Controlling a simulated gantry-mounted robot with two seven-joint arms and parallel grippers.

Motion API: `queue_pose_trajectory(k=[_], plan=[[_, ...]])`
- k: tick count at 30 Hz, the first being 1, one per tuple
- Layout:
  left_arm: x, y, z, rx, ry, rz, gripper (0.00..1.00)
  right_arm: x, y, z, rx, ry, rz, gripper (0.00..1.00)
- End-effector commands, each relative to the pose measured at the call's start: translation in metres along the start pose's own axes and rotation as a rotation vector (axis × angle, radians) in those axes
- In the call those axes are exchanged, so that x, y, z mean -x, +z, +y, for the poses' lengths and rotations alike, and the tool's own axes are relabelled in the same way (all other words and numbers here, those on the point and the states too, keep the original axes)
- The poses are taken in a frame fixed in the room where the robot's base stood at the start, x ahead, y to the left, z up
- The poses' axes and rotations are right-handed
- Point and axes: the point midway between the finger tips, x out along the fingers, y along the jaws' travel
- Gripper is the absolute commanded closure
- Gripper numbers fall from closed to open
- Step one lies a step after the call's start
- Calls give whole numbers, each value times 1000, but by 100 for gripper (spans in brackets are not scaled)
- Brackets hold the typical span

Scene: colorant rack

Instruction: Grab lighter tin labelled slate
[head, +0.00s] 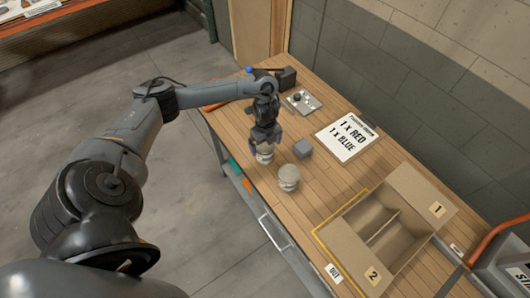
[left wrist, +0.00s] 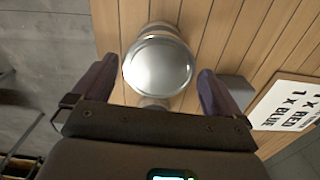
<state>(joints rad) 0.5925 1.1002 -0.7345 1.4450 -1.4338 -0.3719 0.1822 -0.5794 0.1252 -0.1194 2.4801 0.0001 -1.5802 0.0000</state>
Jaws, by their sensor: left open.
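Two pale silvery tins stand on the wooden table. One tin (head: 264,155) is directly below my left gripper (head: 264,142), partly covered by it. The other tin (head: 288,178) stands apart from it, nearer and a little to the right. In the left wrist view a round shiny lid (left wrist: 158,66) shows between the two open fingers (left wrist: 158,85), with clear gaps on both sides. A further pale rounded part shows behind my gripper's edge. No tin label is readable, so I cannot tell which is slate. My right gripper is out of view.
A grey block (head: 303,148) stands right of the gripper; a sign (head: 347,136) reading 1 x RED, 1 x BLUE lies beyond. A small tray (head: 302,103) is at the back.

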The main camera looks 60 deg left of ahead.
Motion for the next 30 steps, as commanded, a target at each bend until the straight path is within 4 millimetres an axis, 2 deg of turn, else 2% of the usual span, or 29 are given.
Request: queue_pose_trajectory(k=[3,9,19,28,30], plan=[[-17,2,2,1,3,1,0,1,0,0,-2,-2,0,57],[-38,2,2,0,2,1,0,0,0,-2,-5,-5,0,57],[-42,2,2,0,0,1,2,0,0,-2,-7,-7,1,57],[-41,2,1,0,0,0,48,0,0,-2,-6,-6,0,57],[-41,2,1,0,-1,1,50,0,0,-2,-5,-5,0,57]])
